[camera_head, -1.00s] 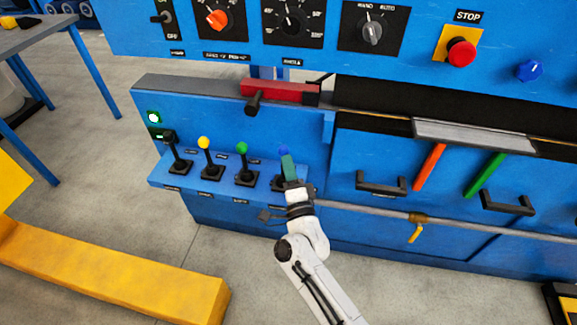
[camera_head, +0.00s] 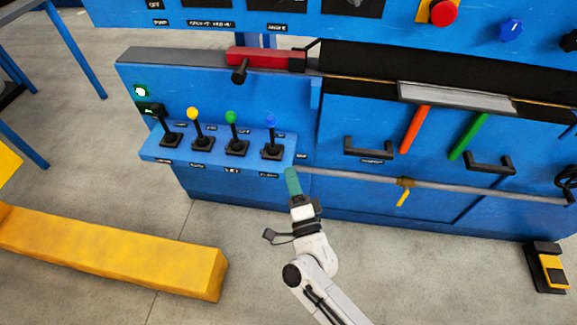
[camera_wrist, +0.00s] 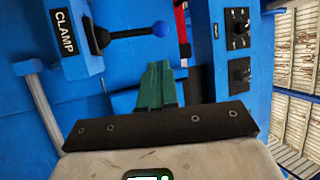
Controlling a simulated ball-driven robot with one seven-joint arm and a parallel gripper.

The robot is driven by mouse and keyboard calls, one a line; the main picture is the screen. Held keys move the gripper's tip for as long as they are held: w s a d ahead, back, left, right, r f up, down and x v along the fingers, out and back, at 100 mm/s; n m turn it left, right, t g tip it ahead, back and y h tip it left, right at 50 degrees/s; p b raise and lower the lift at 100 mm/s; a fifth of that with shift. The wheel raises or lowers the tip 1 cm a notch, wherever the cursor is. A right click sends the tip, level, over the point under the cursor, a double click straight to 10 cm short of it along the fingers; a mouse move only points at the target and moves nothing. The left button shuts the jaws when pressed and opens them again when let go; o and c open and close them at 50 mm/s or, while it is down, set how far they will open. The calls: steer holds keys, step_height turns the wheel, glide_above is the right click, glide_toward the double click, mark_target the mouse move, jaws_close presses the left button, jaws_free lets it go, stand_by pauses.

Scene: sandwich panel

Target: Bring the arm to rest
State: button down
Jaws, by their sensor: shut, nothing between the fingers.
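My gripper (camera_head: 292,182) is in front of the blue machine panel, just below and right of the blue-knobbed lever (camera_head: 271,137). Its green fingers are shut with nothing between them. In the wrist view, the shut fingers of my gripper (camera_wrist: 156,84) point toward the panel. The blue-knobbed lever (camera_wrist: 150,30) stands beyond them, apart from the fingertips, beside a label reading CLAMP (camera_wrist: 66,32).
Levers with yellow (camera_head: 193,114), green (camera_head: 231,118) and black knobs line the shelf. A grey horizontal rail (camera_head: 350,177) with a yellow handle runs right of my gripper. A yellow barrier (camera_head: 110,252) lies at lower left. A pedal (camera_head: 547,268) stands at lower right.

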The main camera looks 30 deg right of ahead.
stand_by(0.7)
steer(key=s+a+f+n+g+y, duration=0.3)
steer(key=s+f+n+g+y, duration=0.6)
steer(key=n, duration=0.5)
steer(key=s+d+r+n+g+h, duration=0.1)
steer(key=s+d+g+h, duration=0.2)
steer(key=s, duration=0.4)
steer(key=s+d+n+g+h, duration=0.1)
steer(key=s+d+n+g, duration=0.1)
steer(key=s+d+g, duration=0.35)
steer(key=s+d+r+n+g+h, duration=0.1)
steer(key=s+d+g, duration=0.15)
steer(key=s, duration=0.65)
step_height(320, 180, up, 16)
steer(key=a+p, duration=0.1)
steer(key=p, duration=1.5)
steer(key=shift+w+r, duration=0.15)
steer(key=shift+w, duration=0.3)
